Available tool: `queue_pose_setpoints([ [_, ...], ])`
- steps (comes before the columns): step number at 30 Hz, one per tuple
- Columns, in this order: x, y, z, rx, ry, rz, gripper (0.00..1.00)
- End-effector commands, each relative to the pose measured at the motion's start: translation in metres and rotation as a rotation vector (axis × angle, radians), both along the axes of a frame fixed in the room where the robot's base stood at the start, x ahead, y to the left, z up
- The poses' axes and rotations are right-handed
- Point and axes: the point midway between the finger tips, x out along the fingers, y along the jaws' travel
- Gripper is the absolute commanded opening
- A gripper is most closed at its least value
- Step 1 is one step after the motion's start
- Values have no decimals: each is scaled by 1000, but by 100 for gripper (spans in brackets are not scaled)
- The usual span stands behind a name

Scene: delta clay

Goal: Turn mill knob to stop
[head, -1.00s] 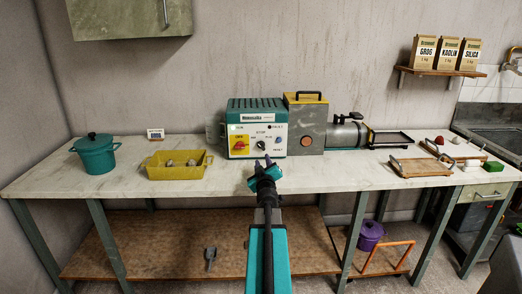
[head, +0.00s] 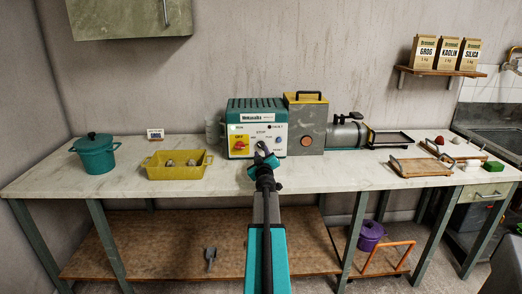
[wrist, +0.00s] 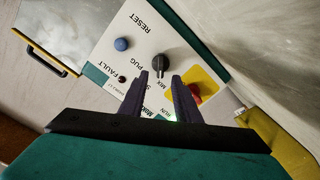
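The mill is a teal-and-grey control box (head: 257,116) on the bench, with a white front panel. Its black knob (wrist: 160,65) sits between the blue button and the red switch in the wrist view. PUG and MIX labels show beside it, and the STOP label is partly hidden by a finger. I cannot tell for certain which label the knob points at. My gripper (head: 263,150) is in front of the panel and covers the knob in the head view. In the wrist view my gripper (wrist: 159,77) is open, its fingertips either side of the knob's near end, with no clear contact.
A red switch on a yellow plate (wrist: 205,85) is close to one finger. A blue reset button (wrist: 121,44) is on the knob's other side. A grey housing (head: 312,133) adjoins the box, and a yellow tray (head: 177,173) stands to the left. The bench front is clear.

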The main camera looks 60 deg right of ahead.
Motion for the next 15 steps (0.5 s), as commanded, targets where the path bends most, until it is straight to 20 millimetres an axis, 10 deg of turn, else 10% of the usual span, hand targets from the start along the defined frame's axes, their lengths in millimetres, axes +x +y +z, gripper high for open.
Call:
queue_pose_setpoints([
  [15, 25, -35, 0, 0, 0, 0, 30],
])
